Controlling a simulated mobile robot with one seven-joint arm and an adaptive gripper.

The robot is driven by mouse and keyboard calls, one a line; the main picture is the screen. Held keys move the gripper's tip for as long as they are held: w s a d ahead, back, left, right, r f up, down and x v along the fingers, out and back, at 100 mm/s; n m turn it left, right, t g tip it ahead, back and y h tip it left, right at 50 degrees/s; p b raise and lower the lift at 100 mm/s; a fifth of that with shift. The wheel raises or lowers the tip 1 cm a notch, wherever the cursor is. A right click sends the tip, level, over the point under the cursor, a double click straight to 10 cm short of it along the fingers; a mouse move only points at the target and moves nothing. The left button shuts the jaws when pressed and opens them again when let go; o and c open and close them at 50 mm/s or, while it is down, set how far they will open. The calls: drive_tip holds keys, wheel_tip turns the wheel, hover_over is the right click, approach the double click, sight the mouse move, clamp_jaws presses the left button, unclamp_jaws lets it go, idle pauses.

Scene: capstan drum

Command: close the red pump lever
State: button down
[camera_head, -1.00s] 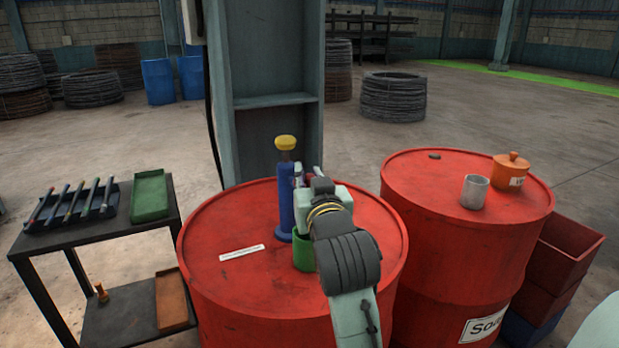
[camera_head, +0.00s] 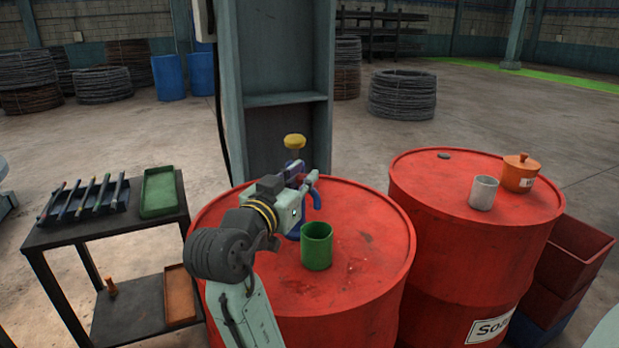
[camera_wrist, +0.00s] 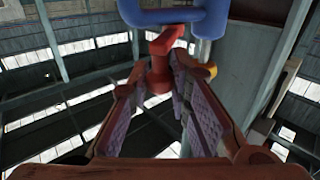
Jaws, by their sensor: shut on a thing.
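The blue pump stands on the left red drum, with a yellow knob (camera_head: 294,141) on top and a blue spout (camera_head: 316,196) curving down at the right. My gripper (camera_head: 301,177) is in front of the pump's upper part and hides much of its body. In the wrist view, the red pump lever (camera_wrist: 160,72) lies between the purple-padded fingers of my gripper (camera_wrist: 166,80), and they are shut on it. The blue spout crosses the top of that view (camera_wrist: 175,17). A green cup (camera_head: 317,247) stands on the drum below the spout.
The left red drum (camera_head: 370,270) bears the pump. The right red drum (camera_head: 470,240) holds a grey cup (camera_head: 483,192) and an orange lidded pot (camera_head: 520,172). A dark cart (camera_head: 85,234) stands left. A steel column (camera_head: 285,70) rises behind the pump.

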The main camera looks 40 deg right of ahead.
drive_tip(key=shift+w+a+m+g+b, duration=0.3)
drive_tip(key=shift+w+m+g, duration=0.5)
drive_tip(key=shift+m+g, duration=1.5)
drive_tip(key=shift+w+a+m+g+b, duration=0.1)
drive_tip(key=shift+w+m+g+b, duration=0.65)
drive_tip(key=shift+g, duration=2.5)
drive_tip(key=shift+w+a+m+g, duration=0.2)
drive_tip(key=shift+w+m+g, duration=0.65)
drive_tip(key=shift+m+g, duration=1.75)
drive_tip(key=shift+g, duration=0.35)
drive_tip(key=c, duration=1.6)
unclamp_jaws()
drive_tip(key=shift+d, duration=0.1)
drive_tip(key=shift+o, duration=0.7)
